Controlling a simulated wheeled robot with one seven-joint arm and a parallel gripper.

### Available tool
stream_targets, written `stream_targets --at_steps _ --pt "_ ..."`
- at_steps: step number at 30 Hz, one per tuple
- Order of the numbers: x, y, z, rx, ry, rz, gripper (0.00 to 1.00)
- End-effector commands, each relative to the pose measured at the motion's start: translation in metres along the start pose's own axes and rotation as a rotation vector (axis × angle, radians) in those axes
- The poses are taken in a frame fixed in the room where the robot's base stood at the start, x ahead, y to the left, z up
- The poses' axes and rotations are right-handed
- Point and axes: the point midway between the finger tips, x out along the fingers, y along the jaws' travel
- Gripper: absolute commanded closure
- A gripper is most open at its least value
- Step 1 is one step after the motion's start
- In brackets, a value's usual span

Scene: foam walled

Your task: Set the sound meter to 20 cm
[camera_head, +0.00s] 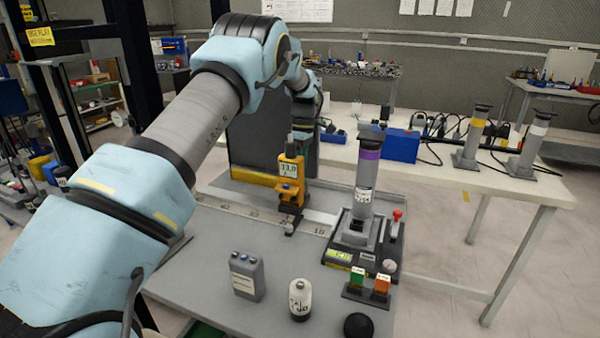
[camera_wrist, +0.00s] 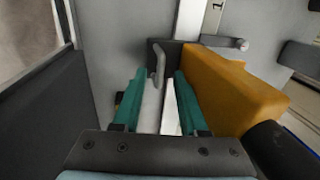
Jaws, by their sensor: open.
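The sound meter (camera_head: 289,184) is a yellow upright device with a lit display, standing on a slide along a scaled rail (camera_head: 240,213) on the grey bench. A "10" mark shows to the right of its slide. In the wrist view, my gripper (camera_wrist: 158,76) has two teal fingers, apart, with a thin grey upright lever (camera_wrist: 158,62) between their tips. I cannot tell whether they touch it. A yellow-orange body (camera_wrist: 235,88) lies just right of the fingers. In the head view, my arm hides the fingers.
A dark panel (camera_head: 258,140) stands behind the rail, left of the meter. A purple-banded cylinder (camera_head: 363,185) stands on a black device to the right. A grey box (camera_head: 246,275), a white bottle (camera_head: 299,299) and green and orange buttons (camera_head: 368,284) occupy the front.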

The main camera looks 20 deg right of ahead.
Motion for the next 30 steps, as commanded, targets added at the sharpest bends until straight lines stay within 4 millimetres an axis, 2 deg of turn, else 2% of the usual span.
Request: stream_targets --at_steps 5,12,16,22,30 --pt "-0.022 0.001 0.000 0.000 0.001 0.006 0.58" --pt "-0.071 0.002 0.000 0.000 0.000 0.005 0.58" --pt "-0.091 0.001 0.000 0.001 0.000 0.003 0.58" --pt "-0.105 0.000 0.000 0.001 0.000 0.002 0.58" --pt "-0.106 0.000 0.000 0.000 0.000 0.000 0.58"
